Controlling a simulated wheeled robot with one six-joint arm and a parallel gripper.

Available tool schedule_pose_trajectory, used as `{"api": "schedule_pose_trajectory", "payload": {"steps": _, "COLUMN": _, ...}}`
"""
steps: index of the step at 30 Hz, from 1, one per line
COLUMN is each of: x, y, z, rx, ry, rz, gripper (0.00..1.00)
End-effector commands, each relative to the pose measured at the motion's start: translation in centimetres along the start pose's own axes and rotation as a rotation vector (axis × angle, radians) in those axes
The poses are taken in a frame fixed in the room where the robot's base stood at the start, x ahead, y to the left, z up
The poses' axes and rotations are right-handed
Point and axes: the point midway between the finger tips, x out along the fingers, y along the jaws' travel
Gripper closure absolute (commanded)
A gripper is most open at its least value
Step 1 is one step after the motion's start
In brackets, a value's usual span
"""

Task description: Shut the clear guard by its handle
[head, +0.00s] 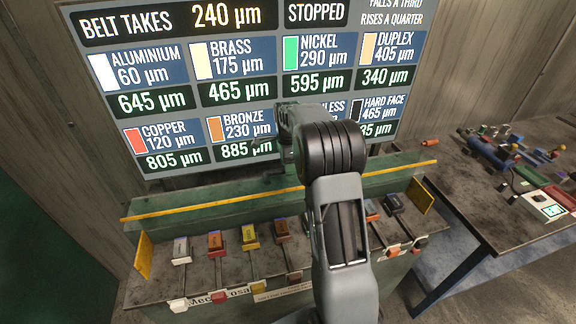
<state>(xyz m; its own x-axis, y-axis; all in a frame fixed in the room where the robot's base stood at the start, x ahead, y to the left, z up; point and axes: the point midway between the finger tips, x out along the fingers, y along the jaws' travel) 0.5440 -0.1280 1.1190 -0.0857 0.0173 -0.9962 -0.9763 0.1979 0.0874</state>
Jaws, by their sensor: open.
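The clear guard cannot be made out in the head view, and neither can its handle. A green bench (150,285) runs across the middle, with a long green housing (190,205) edged in yellow along its back. Yellow end plates stand at its left (145,256) and right (421,195). My arm rises in front of the bench and bends at a black joint. Its far end reaches over the housing, before the sign board.
A row of small coloured blocks, including white (181,250), red (215,243) and yellow (250,236), stands on the bench. A sign board (185,165) reading "STOPPED" stands behind. A cluttered side table (480,215) is at right.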

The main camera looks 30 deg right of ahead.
Motion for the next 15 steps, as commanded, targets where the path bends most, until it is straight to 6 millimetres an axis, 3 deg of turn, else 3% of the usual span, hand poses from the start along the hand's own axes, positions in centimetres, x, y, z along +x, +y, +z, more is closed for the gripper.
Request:
{"api": "schedule_pose_trajectory", "payload": {"steps": 14, "x": 0.97, "y": 0.02, "z": -0.02, "rx": 0.000, "ry": 0.000, "rz": 0.000, "gripper": 0.52}}
{"api": "schedule_pose_trajectory", "payload": {"steps": 15, "x": 0.96, "y": 0.02, "z": -0.03, "rx": 0.000, "ry": 0.000, "rz": 0.000, "gripper": 0.55}}
